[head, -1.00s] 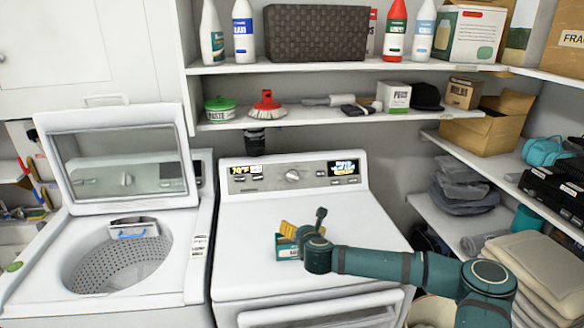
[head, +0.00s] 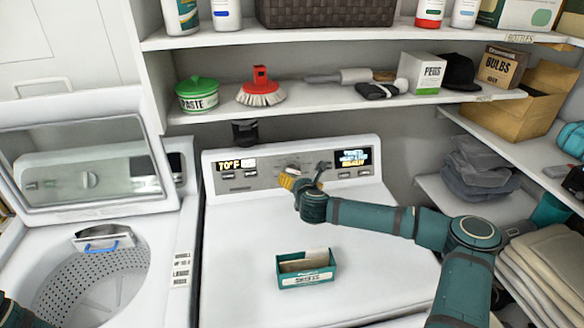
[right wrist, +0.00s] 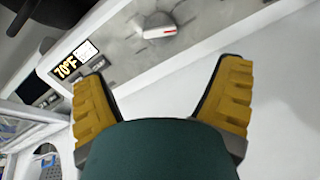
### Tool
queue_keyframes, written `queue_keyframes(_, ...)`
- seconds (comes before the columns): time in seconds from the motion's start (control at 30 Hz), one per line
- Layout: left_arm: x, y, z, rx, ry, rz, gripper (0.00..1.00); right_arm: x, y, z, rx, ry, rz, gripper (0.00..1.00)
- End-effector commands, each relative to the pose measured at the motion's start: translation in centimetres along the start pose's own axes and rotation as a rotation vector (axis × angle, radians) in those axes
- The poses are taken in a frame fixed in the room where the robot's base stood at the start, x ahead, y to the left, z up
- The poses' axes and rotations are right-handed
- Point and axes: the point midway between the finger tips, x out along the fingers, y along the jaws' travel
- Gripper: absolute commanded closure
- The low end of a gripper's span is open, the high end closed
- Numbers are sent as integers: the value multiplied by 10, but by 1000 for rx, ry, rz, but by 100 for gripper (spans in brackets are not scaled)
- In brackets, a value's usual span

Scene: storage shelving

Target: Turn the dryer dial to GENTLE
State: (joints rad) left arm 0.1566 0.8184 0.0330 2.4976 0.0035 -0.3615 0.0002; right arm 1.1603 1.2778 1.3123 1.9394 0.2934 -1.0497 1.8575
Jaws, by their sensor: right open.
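The dryer's control panel (head: 240,172) stands at the back of the white dryer top (head: 235,245), with a lit screen at each end. The dial (right wrist: 158,27) shows in the right wrist view as a pale knob with a red mark at its right end. Its labels are too blurred to read. In the head view the gripper largely covers the dial. My right gripper (head: 304,178) is in front of the panel's middle. In the right wrist view its two yellow-padded fingers (right wrist: 160,75) are spread and empty, with the dial beyond them, apart. My left gripper is not in view.
A small green box of sheets (head: 307,277) sits on the dryer top. The washer (head: 160,235) stands open at left. A shelf (head: 340,107) with a paste tub (head: 197,97) and a red brush (head: 261,88) hangs above the panel. Folded cloths (head: 545,265) lie at right.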

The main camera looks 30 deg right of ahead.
Motion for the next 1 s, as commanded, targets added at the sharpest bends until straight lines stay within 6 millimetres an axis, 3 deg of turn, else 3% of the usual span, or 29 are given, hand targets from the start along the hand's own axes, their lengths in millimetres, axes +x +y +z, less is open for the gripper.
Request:
queue_keyframes(0.6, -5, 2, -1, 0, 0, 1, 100, 99, 0, 0, 0, 1, -2, 10)
queue_keyframes(0.8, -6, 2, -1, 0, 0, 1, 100, 121, 1, 0, 0, 0, -1, 10)
queue_keyframes(1.0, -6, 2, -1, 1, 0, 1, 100, 131, 0, 0, -1, 0, -1, 10)
